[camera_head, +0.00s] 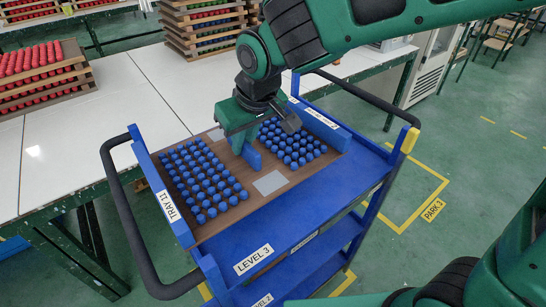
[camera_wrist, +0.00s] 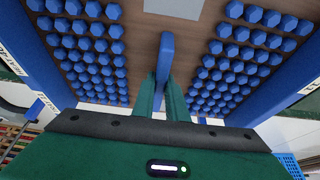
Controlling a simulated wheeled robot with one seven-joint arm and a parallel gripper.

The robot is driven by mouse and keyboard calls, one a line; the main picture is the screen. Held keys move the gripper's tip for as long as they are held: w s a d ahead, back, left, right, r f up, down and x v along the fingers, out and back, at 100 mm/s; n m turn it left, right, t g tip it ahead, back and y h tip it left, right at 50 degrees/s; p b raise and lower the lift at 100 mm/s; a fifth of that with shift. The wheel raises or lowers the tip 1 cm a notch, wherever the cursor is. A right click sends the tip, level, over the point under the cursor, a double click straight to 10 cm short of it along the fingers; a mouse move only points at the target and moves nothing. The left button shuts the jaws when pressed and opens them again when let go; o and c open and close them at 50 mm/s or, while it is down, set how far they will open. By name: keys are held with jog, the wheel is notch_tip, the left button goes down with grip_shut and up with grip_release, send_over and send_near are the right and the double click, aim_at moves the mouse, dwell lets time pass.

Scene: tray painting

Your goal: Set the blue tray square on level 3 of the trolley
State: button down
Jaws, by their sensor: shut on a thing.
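The blue tray (camera_head: 262,203) is a brown board with rows of blue pegs, blue end walls and a "TRAY 11" label at its left end. It also shows in the wrist view (camera_wrist: 139,50). My gripper (camera_wrist: 162,85) is shut on the tray's upright blue handle (camera_wrist: 166,50), between the two peg groups. The trolley (camera_head: 335,197) is blue; its top is marked "LEVEL 3" (camera_head: 253,260). The tray is over this level, toward its back left, with bare blue surface at the front right. I cannot tell whether it touches the level. My arm hides part of the tray's far side.
A white table (camera_head: 120,120) stands behind the trolley. It bears a tray of red pegs (camera_head: 42,75) and a stack of wooden trays (camera_head: 205,25). Black handles (camera_head: 125,225) rise at the trolley's ends. The green floor at right is clear around the "PARK 3" marking (camera_head: 433,210).

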aim_at(280, 134)
jog(key=w+d+f, duration=0.4)
jog(key=w, duration=0.1)
jog(key=w+d+f, duration=0.2)
jog(key=w+d, duration=0.1)
jog(key=shift+w+f, duration=0.15)
jog(key=shift+w, duration=0.05)
jog(key=shift+f, duration=2)
jog(key=shift+f, duration=0.1)
jog(key=c, duration=1.8)
grip_release()
jog(key=shift+o, duration=0.2)
jog(key=v, duration=1.2)
jog(key=shift+s+a, duration=0.1)
